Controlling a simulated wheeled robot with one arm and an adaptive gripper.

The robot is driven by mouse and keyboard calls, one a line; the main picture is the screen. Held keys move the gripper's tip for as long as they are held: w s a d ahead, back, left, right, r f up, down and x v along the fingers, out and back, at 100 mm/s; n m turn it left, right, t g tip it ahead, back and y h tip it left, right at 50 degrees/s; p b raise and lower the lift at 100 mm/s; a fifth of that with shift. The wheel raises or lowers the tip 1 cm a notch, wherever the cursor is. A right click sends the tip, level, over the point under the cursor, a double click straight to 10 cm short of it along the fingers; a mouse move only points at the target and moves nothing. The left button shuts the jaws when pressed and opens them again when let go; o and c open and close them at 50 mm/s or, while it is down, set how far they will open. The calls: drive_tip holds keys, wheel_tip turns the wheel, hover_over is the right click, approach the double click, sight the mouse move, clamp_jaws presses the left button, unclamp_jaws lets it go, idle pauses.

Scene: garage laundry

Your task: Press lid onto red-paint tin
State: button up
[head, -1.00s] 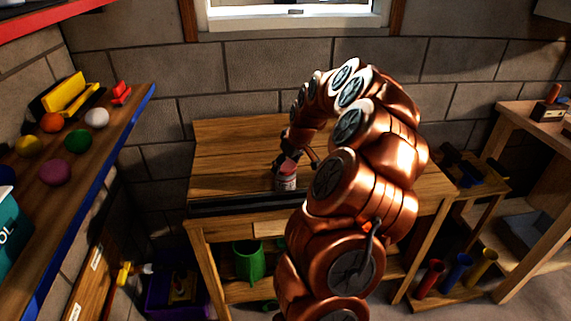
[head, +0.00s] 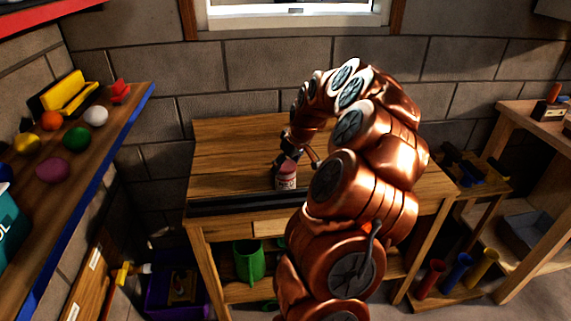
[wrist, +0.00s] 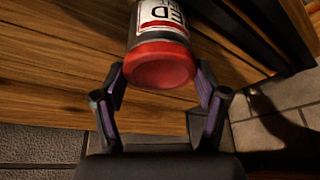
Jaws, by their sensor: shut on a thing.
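The red-paint tin (head: 286,180) stands on the wooden workbench, near its front edge. A red lid (wrist: 160,68) covers the end of the tin facing my gripper. My gripper (wrist: 160,78) has one finger on each side of the lid and is shut on it, directly above the tin in the head view. I cannot tell whether the lid is fully seated. The fingers partly hide the tin's top in the head view.
The workbench (head: 225,150) is clear behind and left of the tin. A dark strip (head: 240,205) runs along its front edge. A shelf with colored balls (head: 75,138) is at left. A green container (head: 248,262) stands below the bench.

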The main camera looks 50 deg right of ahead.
drive_tip(key=o, duration=0.8)
drive_tip(key=shift+o, duration=0.2)
drive_tip(key=shift+r, duration=0.1)
drive_tip(key=shift+r+p, duration=0.3)
drive_tip(key=shift+r, duration=3.1)
clamp_jaws()
drive_tip(key=shift+f, duration=0.15)
drive_tip(key=shift+w+f+b, duration=0.15)
drive_tip(key=shift+f+b, duration=1.05)
drive_tip(key=shift+f, duration=0.25)
